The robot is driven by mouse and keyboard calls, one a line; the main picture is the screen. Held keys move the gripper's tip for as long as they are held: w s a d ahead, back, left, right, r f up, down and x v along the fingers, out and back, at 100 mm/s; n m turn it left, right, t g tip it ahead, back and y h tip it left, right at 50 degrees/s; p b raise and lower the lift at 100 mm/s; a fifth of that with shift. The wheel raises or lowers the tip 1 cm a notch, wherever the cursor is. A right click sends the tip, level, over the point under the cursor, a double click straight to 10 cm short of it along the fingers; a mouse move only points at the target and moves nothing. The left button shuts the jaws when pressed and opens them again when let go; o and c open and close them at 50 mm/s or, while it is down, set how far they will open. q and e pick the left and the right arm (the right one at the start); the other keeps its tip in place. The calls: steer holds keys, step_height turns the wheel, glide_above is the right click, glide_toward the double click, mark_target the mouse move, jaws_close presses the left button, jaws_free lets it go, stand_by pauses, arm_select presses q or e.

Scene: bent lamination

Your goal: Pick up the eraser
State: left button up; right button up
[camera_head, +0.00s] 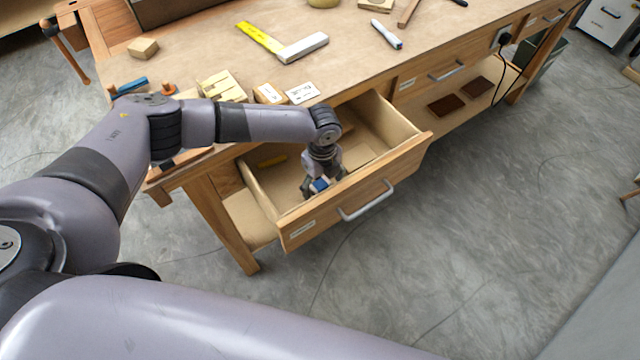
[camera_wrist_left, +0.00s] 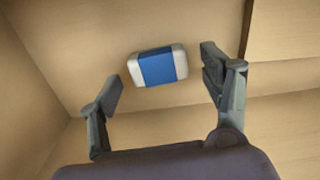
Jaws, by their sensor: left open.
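The eraser is white with a blue sleeve. It lies on the floor of the open drawer, and in the left wrist view the eraser (camera_wrist_left: 158,66) is between and a little beyond my fingertips. In the head view only a small part of the eraser (camera_head: 320,184) shows by the fingers. My left gripper (camera_head: 322,188) reaches down into the drawer (camera_head: 362,198). In the left wrist view my left gripper (camera_wrist_left: 160,78) is open, with one finger on each side of the eraser, apart from it. My right gripper is not in view.
The drawer's walls and front stand close around my left gripper.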

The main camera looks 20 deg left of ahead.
mark_target(321, 186)
arm_select(q)
steer(key=shift+f, duration=0.3)
steer(key=shift+c, duration=0.3)
steer(key=c, duration=1.2)
steer(key=shift+r, duration=0.1)
step_height(321, 186, up, 20)
steer(key=shift+f+b, duration=0.1)
steer(key=shift+b, duration=0.25)
